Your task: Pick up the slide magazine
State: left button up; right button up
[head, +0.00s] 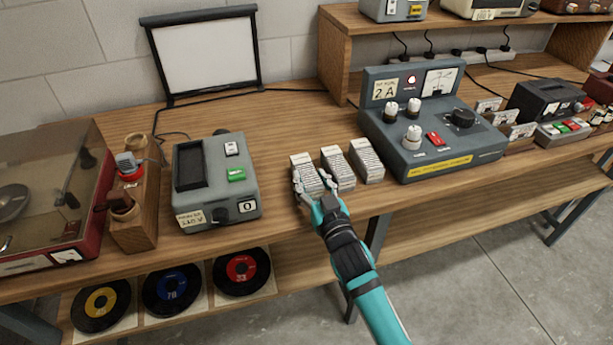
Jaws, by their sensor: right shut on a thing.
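Three small white slide magazines with ribbed tops stand in a row near the front edge of the wooden bench: a left one (303,160), a middle one (334,161) and a right one (366,161). My right gripper (311,182) reaches in from the lower right. Its fingers are shut on the left slide magazine, one on each side. The right finger lies in the narrow gap beside the middle magazine. The left magazine is at bench level; I cannot tell whether it touches the top. My left gripper is out of view.
A grey projector-like box (216,180) with a green button stands left of the magazines. A grey control console (430,130) stands close on their right. A small white screen (207,55) is behind. Several records, including a red-label one (241,268), sit on the lower shelf.

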jog(key=c, duration=0.4)
jog(key=shift+r, duration=0.1)
